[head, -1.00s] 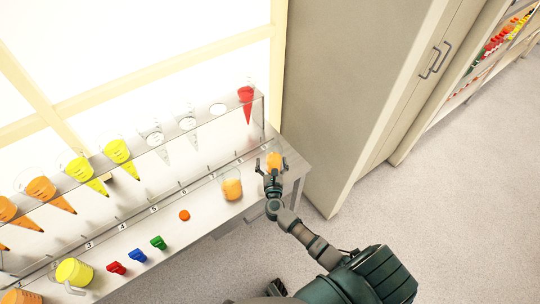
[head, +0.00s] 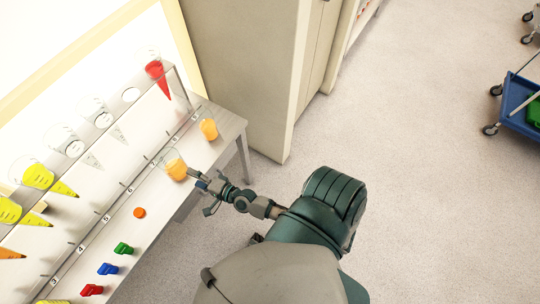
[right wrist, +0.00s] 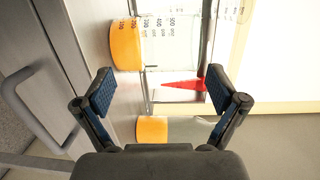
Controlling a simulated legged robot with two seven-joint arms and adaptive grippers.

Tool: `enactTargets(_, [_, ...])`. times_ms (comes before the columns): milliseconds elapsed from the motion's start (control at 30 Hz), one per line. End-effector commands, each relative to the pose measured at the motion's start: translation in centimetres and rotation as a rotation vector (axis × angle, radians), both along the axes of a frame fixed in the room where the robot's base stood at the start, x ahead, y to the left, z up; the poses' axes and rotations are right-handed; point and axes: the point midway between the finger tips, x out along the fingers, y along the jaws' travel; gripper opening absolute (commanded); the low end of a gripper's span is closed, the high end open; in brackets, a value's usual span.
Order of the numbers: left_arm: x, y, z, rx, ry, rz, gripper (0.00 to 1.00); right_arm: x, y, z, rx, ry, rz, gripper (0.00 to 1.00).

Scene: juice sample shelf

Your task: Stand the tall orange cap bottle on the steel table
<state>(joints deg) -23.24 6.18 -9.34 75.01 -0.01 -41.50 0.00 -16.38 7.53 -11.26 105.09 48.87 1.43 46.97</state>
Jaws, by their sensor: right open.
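The steel table (head: 228,122) stands below the shelf in the head view. A clear beaker with orange contents (head: 175,168) stands on it near my right gripper (head: 204,190); it shows close up in the right wrist view (right wrist: 125,45). Another orange-filled container (head: 208,129) stands at the table's right end and shows lower in the right wrist view (right wrist: 152,130). An orange round piece (head: 139,212) is on the table; I cannot tell whether it is a loose cap or a bottle top. My right gripper is open and empty at the table's front edge. My left gripper is out of view.
Small green (head: 123,249), blue (head: 108,268) and red (head: 92,290) pieces lie on the table. A raised shelf (head: 118,131) holds conical vessels, with a red one (head: 157,72) at its right end. A tall cabinet (head: 250,70) stands beyond. A blue cart (head: 520,100) is far right.

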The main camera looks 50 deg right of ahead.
Motion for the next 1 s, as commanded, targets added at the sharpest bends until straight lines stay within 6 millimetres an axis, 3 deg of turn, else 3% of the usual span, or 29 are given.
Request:
enactTargets(33, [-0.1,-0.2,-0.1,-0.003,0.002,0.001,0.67,-2.1,1.0,-5.7,-0.265,0.107,0.100,0.95])
enactTargets(100, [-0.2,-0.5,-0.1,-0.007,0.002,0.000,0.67,-5.4,1.5,-12.9,-0.565,0.240,0.245,0.95])
enactTargets(167, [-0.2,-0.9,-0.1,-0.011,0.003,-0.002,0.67,-8.8,1.2,-18.5,-0.772,0.350,0.375,0.95])
enactTargets(200, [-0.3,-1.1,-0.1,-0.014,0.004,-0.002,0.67,-11.4,0.7,-21.9,-0.894,0.420,0.468,0.95])
enactTargets(300, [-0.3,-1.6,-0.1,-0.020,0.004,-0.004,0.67,-18.2,-1.2,-28.6,-1.141,0.572,0.702,0.95])
enactTargets(400, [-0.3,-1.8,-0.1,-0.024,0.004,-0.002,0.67,-24.1,-3.1,-32.7,-1.308,0.685,0.912,0.95])
enactTargets(500, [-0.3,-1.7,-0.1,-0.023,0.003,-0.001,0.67,-28.0,-4.7,-34.8,-1.403,0.751,1.061,0.95])
enactTargets(600, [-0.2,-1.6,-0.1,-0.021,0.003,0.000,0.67,-29.9,-5.5,-35.6,-1.446,0.781,1.138,0.95])
enactTargets(1000, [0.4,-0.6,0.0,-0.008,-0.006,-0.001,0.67,-30.2,-5.7,-35.7,-1.455,0.786,1.152,0.95])
